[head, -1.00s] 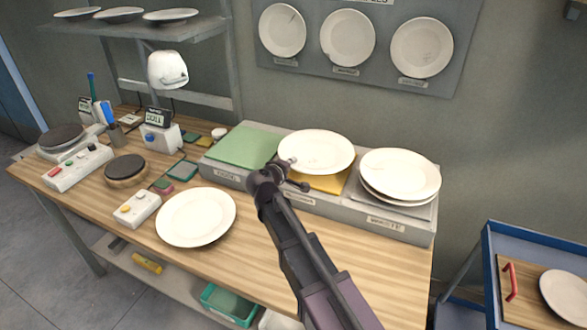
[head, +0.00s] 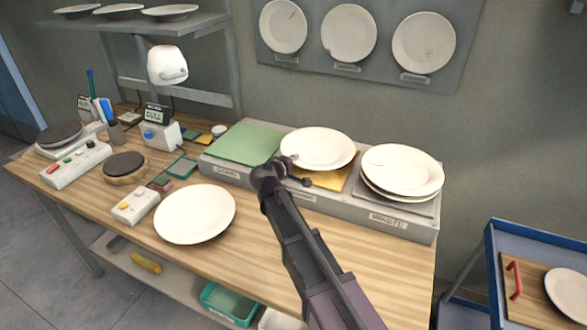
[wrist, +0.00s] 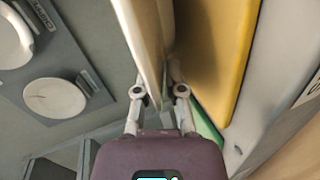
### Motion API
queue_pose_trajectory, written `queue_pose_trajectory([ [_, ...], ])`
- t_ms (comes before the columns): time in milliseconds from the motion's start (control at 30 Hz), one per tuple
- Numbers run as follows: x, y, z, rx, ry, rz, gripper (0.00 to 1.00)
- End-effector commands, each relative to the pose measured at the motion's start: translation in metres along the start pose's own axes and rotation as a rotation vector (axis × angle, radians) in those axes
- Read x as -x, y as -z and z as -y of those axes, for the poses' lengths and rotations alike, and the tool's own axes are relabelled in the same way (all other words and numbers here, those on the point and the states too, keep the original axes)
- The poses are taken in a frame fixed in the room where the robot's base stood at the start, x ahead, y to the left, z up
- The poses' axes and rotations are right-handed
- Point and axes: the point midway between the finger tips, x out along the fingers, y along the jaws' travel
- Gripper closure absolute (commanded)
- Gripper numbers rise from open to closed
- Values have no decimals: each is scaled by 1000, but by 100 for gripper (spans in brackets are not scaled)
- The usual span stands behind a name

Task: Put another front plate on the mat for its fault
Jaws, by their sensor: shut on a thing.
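My gripper (head: 288,166) is shut on the rim of a cream plate (head: 317,148), at the plate's left side. The held plate lies nearly level over the yellow mat (head: 326,181), the middle mat of the grey stand. In the wrist view the plate (wrist: 146,45) is edge-on between the fingers, close beside the yellow mat (wrist: 212,50); I cannot tell whether they touch. The green mat (head: 243,145) on the left is bare. The grey mat (head: 419,208) on the right bears a small stack of plates (head: 402,168). Another cream plate (head: 195,214) lies on the front of the table.
Sample plates (head: 349,33) hang on a wall board behind the stand. A lamp (head: 167,65), a button box (head: 135,206) and a round brown pad (head: 124,167) are on the left. A blue cart (head: 492,262) stands at the right. The table's front right is clear.

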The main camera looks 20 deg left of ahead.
Motion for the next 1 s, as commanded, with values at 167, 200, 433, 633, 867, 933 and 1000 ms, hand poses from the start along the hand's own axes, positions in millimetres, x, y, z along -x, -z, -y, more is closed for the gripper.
queue_pose_trajectory([
  [167, -4, -2, 12, 3, -2, 0, 100],
  [200, -5, -2, 13, 3, -3, 0, 100],
  [433, -5, -2, 13, 2, -3, 0, 100],
  [633, -5, -3, 14, 2, -3, 0, 100],
  [867, -6, -3, 16, 0, 0, 1, 72],
  [933, -6, -3, 16, 0, 0, 1, 72],
  [1000, -6, -3, 16, 0, 0, 1, 72],
])
